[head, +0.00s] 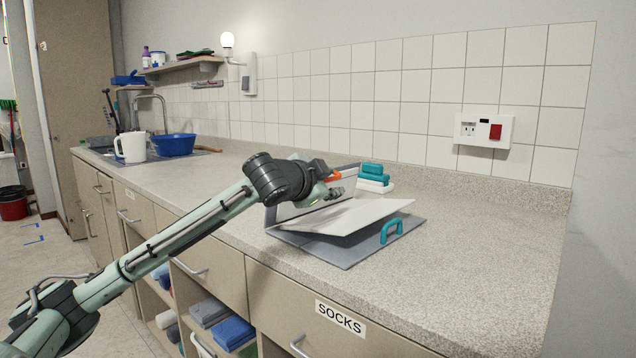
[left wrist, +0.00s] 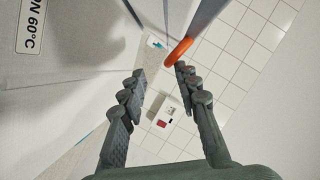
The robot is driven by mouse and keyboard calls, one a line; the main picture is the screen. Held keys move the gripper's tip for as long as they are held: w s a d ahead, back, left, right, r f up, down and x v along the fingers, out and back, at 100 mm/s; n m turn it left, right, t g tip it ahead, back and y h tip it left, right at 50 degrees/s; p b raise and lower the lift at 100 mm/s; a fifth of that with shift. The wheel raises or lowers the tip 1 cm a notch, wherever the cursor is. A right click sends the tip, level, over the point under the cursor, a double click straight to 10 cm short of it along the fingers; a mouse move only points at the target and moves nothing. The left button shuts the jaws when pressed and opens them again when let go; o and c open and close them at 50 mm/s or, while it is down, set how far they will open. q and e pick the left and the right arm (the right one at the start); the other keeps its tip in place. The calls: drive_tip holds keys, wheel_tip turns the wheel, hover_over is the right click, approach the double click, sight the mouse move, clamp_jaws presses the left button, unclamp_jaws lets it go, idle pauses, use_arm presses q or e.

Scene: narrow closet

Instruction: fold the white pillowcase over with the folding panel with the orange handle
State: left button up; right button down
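The grey folding board (head: 345,252) lies on the counter. Its panel with the orange handle (head: 333,176) is raised and tilted at the left and back. The white pillowcase (head: 365,214) rests over the board, one part against the raised panel and the other sloping up off the board towards the right. My left gripper (head: 335,192) is beside the raised panel, just below the orange handle. In the left wrist view its fingers (left wrist: 160,95) are apart with nothing between them, and the orange handle (left wrist: 180,50) is just beyond the right fingertip. My right gripper is out of view.
A teal handle (head: 391,231) stands at the board's right side. A white jug (head: 131,147) and blue basin (head: 174,145) are at the far left. The counter's right end is clear.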

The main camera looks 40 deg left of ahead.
use_arm(q)
drive_tip(key=v, duration=1)
drive_tip(key=shift+s+a, duration=0.1)
